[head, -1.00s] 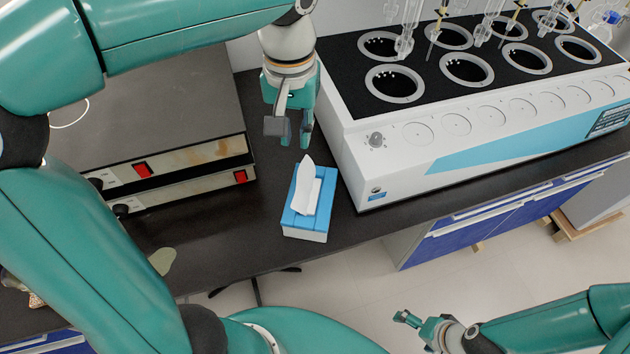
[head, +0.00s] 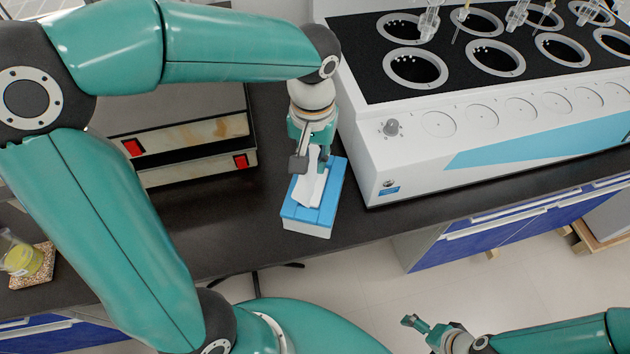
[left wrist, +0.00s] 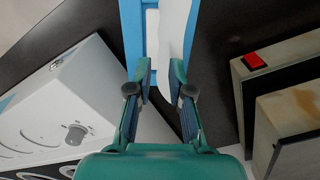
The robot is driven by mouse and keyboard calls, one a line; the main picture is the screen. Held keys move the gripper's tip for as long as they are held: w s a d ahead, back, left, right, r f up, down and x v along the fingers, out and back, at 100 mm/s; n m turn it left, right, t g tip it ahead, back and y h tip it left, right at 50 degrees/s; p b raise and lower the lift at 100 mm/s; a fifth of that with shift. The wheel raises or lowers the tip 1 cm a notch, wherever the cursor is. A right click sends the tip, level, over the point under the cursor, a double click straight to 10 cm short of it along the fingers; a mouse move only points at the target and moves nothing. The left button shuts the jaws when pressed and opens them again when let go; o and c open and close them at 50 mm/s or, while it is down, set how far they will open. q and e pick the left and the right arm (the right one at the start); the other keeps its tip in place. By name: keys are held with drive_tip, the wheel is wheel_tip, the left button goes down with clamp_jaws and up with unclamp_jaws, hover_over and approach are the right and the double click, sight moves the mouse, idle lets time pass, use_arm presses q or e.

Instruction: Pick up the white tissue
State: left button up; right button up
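The white tissue (head: 312,188) stands up out of a blue-topped tissue box (head: 304,214) on the dark bench. My left gripper (head: 312,164) is over the box, pointing down, with its fingers on either side of the tissue's upper part. In the left wrist view the two fingers (left wrist: 160,88) are apart, with the tissue (left wrist: 175,30) reaching between them and the blue box edge (left wrist: 132,40) beyond. I see no clear grip on the tissue. My right gripper (head: 424,326) is at the bottom right, away from the bench; its finger opening is too small to judge.
A white multi-position distiller (head: 425,155) with glassware stands close on the right of the box. Grey hotplate-like units with red switches (head: 190,135) stand on the left. A beaker of yellow liquid (head: 20,258) is at the far left. The bench's front edge is just before the box.

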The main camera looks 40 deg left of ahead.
sight(315, 170)
use_arm(q)
wheel_tip(315, 170, down, 2)
drive_tip(key=shift+f, duration=0.1)
drive_tip(key=shift+w+a+f, duration=0.1)
drive_tip(key=shift+w+f, duration=0.1)
drive_tip(key=shift+f, duration=1.1)
drive_tip(key=shift+w+f, duration=0.2)
drive_tip(key=shift+f, duration=1.05)
clamp_jaws()
